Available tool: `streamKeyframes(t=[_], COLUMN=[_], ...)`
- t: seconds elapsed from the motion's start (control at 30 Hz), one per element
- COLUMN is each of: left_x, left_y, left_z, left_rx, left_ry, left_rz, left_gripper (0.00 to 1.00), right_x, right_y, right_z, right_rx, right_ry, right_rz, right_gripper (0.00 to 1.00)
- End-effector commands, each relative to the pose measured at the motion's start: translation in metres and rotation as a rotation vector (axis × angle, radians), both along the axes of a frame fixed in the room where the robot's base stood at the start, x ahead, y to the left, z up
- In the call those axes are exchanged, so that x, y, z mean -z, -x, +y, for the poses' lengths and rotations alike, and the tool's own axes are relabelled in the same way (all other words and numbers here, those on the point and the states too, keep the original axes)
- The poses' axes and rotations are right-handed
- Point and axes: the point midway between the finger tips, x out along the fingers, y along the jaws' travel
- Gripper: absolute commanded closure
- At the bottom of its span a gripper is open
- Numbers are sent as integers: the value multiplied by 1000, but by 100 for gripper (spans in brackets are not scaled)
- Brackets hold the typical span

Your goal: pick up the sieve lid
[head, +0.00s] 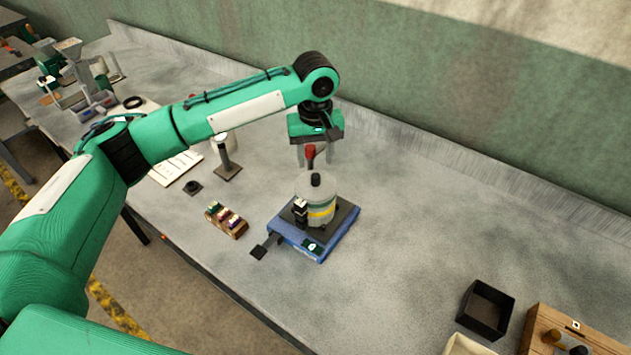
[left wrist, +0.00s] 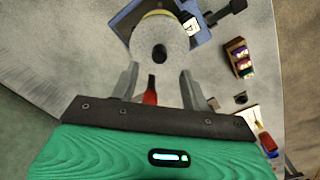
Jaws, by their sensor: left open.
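The sieve lid (head: 317,187) is a pale round top with a black knob, sitting on a short grey cylindrical stack with a yellow band. In the left wrist view the lid (left wrist: 146,38) shows as a grey disc, with its knob just beyond the fingertips. My left gripper (head: 315,157) points down, open, above and slightly behind the lid. In the left wrist view its two fingers (left wrist: 160,78) are apart, and nothing is visibly gripped. A red object (head: 310,152) shows between the fingers; I cannot tell whether it touches them. My right gripper is out of view.
The stack stands on a blue-and-black device (head: 330,243). A wooden rack with small coloured items (head: 226,220) is to its left. A black open box (head: 486,309) and wooden holder (head: 570,335) are at lower right. The table's middle right is clear.

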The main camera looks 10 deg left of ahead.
Motion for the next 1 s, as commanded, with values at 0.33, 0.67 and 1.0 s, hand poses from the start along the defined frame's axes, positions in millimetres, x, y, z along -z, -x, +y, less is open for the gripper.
streamKeyframes(t=[0.33, 0.67, 1.0], left_x=[31, 61, 60], left_y=[1, 1, 1], left_z=[0, -1, -1], left_rx=[0, 1, 1], left_ry=[-1, 1, 1], left_rz=[2, -1, -1], left_gripper=[53, 53, 95], right_x=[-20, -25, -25], right_y=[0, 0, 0], right_z=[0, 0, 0], right_rx=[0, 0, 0], right_ry=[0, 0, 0], right_rz=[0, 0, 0], right_gripper=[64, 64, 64])
